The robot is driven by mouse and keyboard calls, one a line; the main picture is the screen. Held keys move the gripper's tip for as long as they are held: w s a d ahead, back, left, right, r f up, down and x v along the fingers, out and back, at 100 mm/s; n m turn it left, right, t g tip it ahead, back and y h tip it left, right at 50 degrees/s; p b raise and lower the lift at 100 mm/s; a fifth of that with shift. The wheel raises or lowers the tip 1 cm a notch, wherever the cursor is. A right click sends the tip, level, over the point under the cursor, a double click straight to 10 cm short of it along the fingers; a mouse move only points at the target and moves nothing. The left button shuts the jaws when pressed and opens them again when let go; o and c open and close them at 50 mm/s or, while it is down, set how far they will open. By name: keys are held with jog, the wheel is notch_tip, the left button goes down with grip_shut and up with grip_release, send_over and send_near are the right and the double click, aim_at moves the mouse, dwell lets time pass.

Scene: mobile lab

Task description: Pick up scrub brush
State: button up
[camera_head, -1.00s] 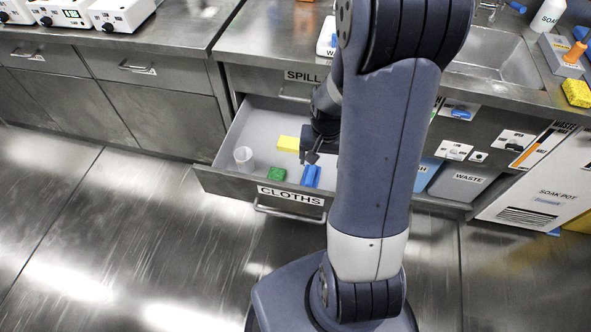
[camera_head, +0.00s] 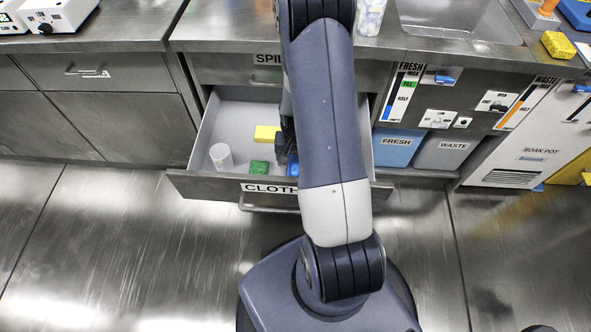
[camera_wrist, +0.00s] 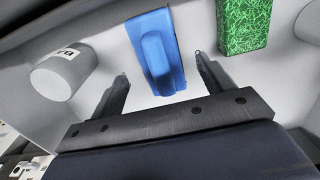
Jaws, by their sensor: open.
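The scrub brush looks to be the blue block with a raised grip (camera_wrist: 152,48), lying in the open drawer labelled CLOTHS (camera_head: 190,184). In the head view only a small part of the blue brush (camera_head: 293,170) shows beside my arm. My gripper (camera_wrist: 160,68) is open and empty over the drawer. In the wrist view its two fingers point toward the brush, and the near end of the brush lies between the fingertips. I cannot tell the height gap. In the head view my gripper (camera_head: 284,152) is mostly hidden by my arm.
A green scouring pad (camera_wrist: 243,25) lies close beside the brush. A grey labelled cylinder (camera_wrist: 66,72) lies left in the wrist view. The counter edge overhangs behind.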

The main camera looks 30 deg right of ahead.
aim_at(296, 163)
notch_tip(296, 163, down, 4)
jog(key=shift+r+b, duration=0.1)
jog(key=shift+b, duration=0.3)
jog(key=shift+c, duration=0.5)
jog(key=c, duration=1.1)
notch_tip(296, 163, up, 10)
jog(key=shift+p, duration=1.25)
